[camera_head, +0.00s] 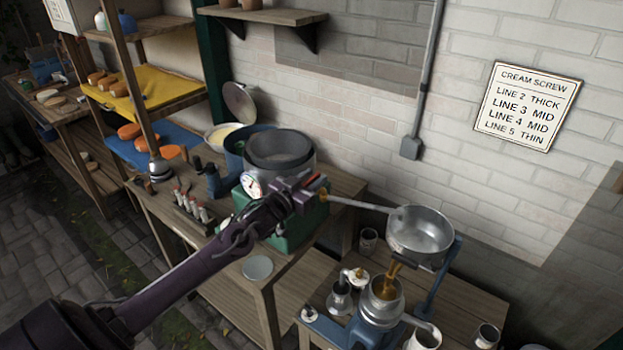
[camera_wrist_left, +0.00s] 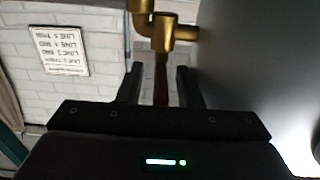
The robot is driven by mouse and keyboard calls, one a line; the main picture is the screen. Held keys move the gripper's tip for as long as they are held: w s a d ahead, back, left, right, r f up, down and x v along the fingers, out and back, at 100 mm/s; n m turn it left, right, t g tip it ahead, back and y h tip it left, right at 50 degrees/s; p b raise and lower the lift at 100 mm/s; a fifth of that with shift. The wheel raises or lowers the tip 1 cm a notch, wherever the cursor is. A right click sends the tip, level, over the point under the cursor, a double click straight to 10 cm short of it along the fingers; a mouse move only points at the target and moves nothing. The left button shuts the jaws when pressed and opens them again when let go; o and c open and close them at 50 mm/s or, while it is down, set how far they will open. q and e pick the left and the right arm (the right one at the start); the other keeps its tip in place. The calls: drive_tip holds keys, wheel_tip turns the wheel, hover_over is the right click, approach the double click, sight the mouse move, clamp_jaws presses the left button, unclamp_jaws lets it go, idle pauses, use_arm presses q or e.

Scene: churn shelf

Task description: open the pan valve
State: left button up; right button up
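A large grey pan (camera_head: 302,165) stands on a green base on the wooden bench, in the middle of the head view. In the left wrist view, a brass valve (camera_wrist_left: 165,32) with an elbow is beside a smooth grey wall (camera_wrist_left: 250,70), which looks like the pan. A dark red lever (camera_wrist_left: 161,85) stands out from the valve. My left gripper (camera_head: 312,186) is at the right side of the pan. In the wrist view, its fingers (camera_wrist_left: 159,82) are apart, one on each side of the lever, with gaps showing. Valve details are mostly hidden in the head view. My right gripper is not in view.
A long-handled metal bowl (camera_head: 420,230) sits right of my left gripper, above a separator-like machine (camera_head: 382,305). A dial (camera_head: 252,185) is left of the gripper. A shelf rack (camera_head: 165,25) stands at the left. A brick wall with a sign (camera_head: 528,105) is behind.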

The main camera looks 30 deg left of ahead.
use_arm(q)
drive_tip(key=c, duration=0.7)
clamp_jaws()
